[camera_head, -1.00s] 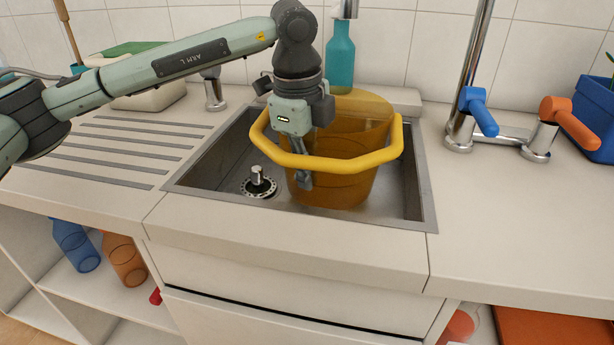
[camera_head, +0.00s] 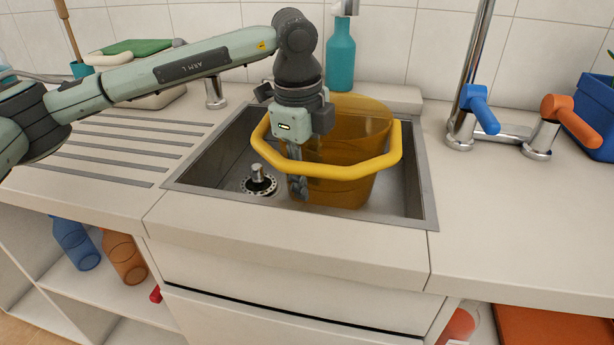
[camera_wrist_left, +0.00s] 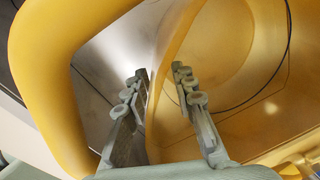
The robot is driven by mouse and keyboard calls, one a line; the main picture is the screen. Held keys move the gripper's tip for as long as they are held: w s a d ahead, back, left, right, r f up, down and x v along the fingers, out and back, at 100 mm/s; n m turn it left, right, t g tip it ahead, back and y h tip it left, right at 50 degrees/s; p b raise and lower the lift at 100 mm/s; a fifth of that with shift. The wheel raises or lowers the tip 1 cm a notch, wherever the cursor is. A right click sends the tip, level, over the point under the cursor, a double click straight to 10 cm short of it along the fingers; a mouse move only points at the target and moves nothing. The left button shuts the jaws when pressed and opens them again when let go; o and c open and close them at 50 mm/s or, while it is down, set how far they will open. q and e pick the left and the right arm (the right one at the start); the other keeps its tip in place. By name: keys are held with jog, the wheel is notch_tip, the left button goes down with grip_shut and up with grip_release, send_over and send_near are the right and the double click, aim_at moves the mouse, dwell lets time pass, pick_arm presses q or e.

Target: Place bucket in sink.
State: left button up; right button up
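The translucent amber bucket (camera_head: 345,182) stands in the metal sink (camera_head: 228,189), to the right of the drain plug, roughly upright. Its thick yellow handle (camera_head: 372,165) lies lowered around the front. My left gripper (camera_head: 298,187) points down at the bucket's left side, behind the handle. In the left wrist view, its fingers (camera_wrist_left: 160,72) are apart, with the amber bucket wall (camera_wrist_left: 176,25) running between or just beyond them; contact is not clear. The yellow handle also shows there (camera_wrist_left: 48,85). My right gripper is not in view.
A teal spray bottle (camera_head: 341,58) stands behind the sink. A tap with a blue lever (camera_head: 479,108) and an orange lever (camera_head: 558,112) stands to the right. The drain plug (camera_head: 257,176) is left of the bucket. The right counter front is clear.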

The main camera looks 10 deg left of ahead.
pick_arm(q)
jog(key=shift+r, duration=0.2)
notch_tip(320, 180, up, 2)
jog(key=shift+s+r, duration=0.1)
jog(key=shift+r, duration=0.1)
notch_tip(320, 180, up, 9)
jog(key=s, duration=0.1)
jog(key=shift+a+r+b, duration=0.2)
jog(key=shift+a+b, duration=0.05)
jog(key=shift+b, duration=0.2)
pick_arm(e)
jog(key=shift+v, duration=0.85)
